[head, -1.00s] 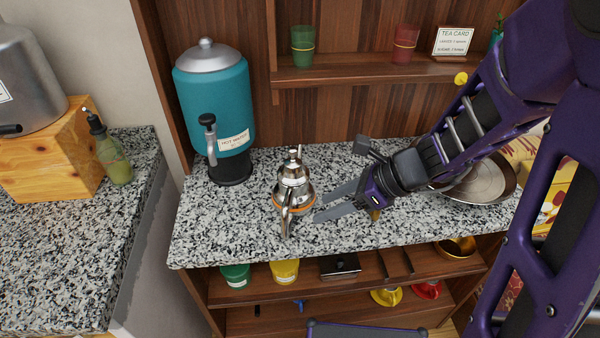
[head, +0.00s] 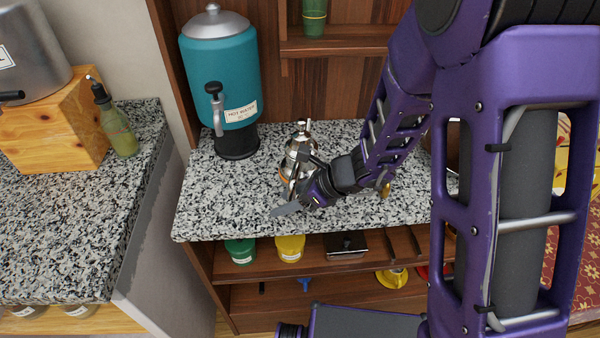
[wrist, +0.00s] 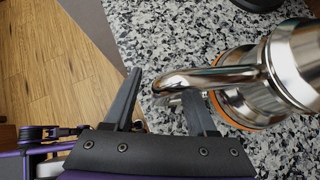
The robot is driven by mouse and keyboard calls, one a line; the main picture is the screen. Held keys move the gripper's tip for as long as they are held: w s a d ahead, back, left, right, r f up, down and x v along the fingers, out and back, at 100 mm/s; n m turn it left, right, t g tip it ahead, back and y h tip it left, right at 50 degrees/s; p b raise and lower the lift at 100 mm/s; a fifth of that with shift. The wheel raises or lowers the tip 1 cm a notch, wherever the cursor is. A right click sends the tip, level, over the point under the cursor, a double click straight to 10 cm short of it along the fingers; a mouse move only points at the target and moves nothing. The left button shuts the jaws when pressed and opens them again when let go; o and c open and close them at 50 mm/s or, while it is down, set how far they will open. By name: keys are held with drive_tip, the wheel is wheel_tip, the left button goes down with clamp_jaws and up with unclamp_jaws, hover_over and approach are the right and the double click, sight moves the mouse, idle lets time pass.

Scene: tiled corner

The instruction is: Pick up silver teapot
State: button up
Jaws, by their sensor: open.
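The silver teapot (head: 301,147) stands upright on the speckled granite counter, with an orange band round its base. In the wrist view its shiny body (wrist: 290,65) fills the upper right, and a curved silver part (wrist: 205,78), handle or spout, reaches left between and over the fingers. My gripper (head: 283,195) is at the teapot's front side in the head view. In the wrist view my gripper (wrist: 160,92) is open, one finger left of the curved part and the other partly under it. I cannot tell whether they touch. My gripper hides the teapot's lower front in the head view.
A teal hot water dispenser (head: 222,85) stands on the counter behind left of the teapot. A green cup (head: 314,18) sits on the upper shelf. Cups and other items fill the lower shelf (head: 335,268). The counter's front left is clear.

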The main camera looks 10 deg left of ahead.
drive_tip(key=shift+x, duration=0.8)
clamp_jaws()
drive_tip(key=shift+r, duration=0.1)
idle(0.7)
